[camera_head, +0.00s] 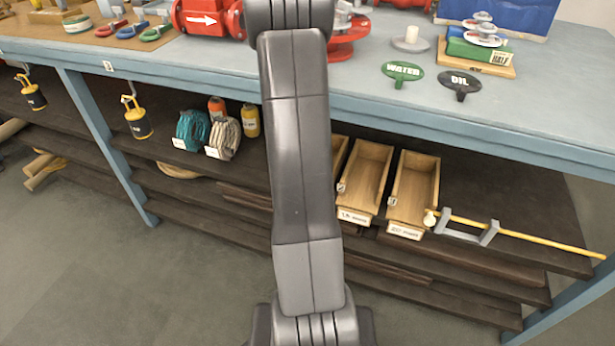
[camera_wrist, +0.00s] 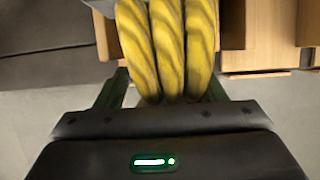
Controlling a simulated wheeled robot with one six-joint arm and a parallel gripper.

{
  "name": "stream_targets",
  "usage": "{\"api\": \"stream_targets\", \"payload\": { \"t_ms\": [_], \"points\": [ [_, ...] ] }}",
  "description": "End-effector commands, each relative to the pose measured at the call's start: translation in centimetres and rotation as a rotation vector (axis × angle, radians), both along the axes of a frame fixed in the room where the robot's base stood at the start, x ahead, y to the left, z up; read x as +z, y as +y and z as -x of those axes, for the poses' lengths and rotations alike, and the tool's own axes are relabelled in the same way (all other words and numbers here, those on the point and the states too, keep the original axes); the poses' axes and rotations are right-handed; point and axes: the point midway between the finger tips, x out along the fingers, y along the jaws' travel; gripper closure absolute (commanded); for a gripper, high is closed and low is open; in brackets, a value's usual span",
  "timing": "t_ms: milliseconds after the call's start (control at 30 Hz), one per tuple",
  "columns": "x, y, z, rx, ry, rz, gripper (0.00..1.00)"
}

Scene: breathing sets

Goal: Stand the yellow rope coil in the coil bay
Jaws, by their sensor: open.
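The yellow rope coil (camera_wrist: 165,50) fills the upper middle of the wrist view as thick yellow loops side by side. My gripper (camera_wrist: 163,92) is open, with its dark fingers on either side of the lower end of the coil. I cannot tell whether either finger touches it. In the head view my arm hides the gripper and the yellow coil. I cannot make out which spot is the coil bay.
Two open wooden trays (camera_head: 372,172) (camera_head: 424,187) sit on the dark shelf (camera_head: 480,195) right of my arm. A yellow rod (camera_head: 545,241) lies by a grey bracket at right. Orange and yellow bottles (camera_head: 251,120) stand by the coils. The blue bench (camera_head: 430,112) overhangs the shelf.

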Motion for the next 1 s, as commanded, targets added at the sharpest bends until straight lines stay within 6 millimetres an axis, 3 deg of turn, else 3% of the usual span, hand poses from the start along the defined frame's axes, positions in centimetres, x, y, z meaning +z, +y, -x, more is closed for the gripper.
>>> {"api": "stream_targets", "payload": {
  "t_ms": [167, 467, 533, 900, 1000],
  "points": [
    [0.9, 0.1, 0.1, 0.000, 0.000, 0.000, 0.36],
    [5.8, 0.7, 1.9, 0.001, -0.001, 0.000, 0.36],
    [4.6, 1.2, 3.4, 0.005, 0.000, 0.000, 0.36],
    [4.7, 3.5, 10.8, 0.005, -0.001, 0.000, 0.36],
    [4.8, 4.0, 11.9, 0.004, 0.000, -0.001, 0.36]
  ]
}}
